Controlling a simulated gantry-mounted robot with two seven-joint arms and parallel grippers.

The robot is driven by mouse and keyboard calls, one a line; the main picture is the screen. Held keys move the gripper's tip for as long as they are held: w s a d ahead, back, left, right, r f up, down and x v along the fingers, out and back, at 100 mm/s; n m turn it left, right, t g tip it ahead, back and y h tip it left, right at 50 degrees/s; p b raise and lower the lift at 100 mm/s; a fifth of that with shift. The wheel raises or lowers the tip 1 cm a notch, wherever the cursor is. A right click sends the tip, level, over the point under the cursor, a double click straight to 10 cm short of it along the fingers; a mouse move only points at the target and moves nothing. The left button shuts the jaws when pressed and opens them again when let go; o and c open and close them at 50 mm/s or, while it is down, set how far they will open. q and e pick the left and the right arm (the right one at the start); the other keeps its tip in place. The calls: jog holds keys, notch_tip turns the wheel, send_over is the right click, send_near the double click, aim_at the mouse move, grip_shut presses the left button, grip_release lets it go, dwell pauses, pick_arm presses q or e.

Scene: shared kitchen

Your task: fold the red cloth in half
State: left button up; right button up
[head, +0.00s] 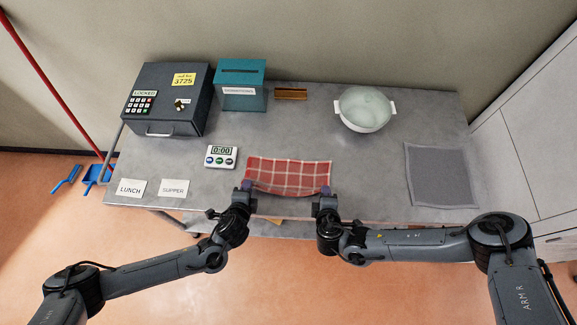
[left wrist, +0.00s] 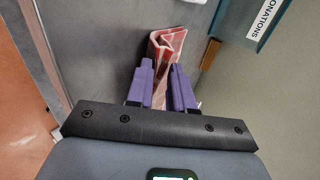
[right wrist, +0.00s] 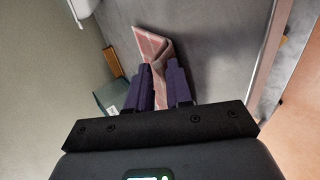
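The red cloth (head: 288,174), checked with white lines, lies spread near the front edge of the table, its near edge towards me. My left gripper (head: 246,187) is at its near left corner, and my right gripper (head: 325,191) is at its near right corner. In the left wrist view the cloth (left wrist: 166,48) rises in a fold from between the purple fingers. In the right wrist view the cloth (right wrist: 153,47) is also pinched and creased between the fingers. How high the near edge is off the table is hard to tell.
A white timer (head: 221,156) stands just left of the cloth, with LUNCH (head: 131,188) and SUPPER (head: 174,188) cards beyond. Behind are a grey safe (head: 165,100), teal donations box (head: 240,87), wooden holder (head: 291,94) and white pot (head: 365,109). A grey mat (head: 442,176) lies right.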

pick_arm(q)
jog(key=o, duration=0.4)
pick_arm(e)
jog(key=o, duration=0.4)
pick_arm(q)
jog(key=s+r, duration=0.6)
jog(key=r, duration=0.3)
pick_arm(e)
jog(key=s+r, duration=0.2)
jog(key=r, duration=0.1)
jog(key=s+r, duration=0.2)
jog(key=r, duration=0.1)
jog(key=s+r, duration=0.2)
jog(key=r, duration=0.1)
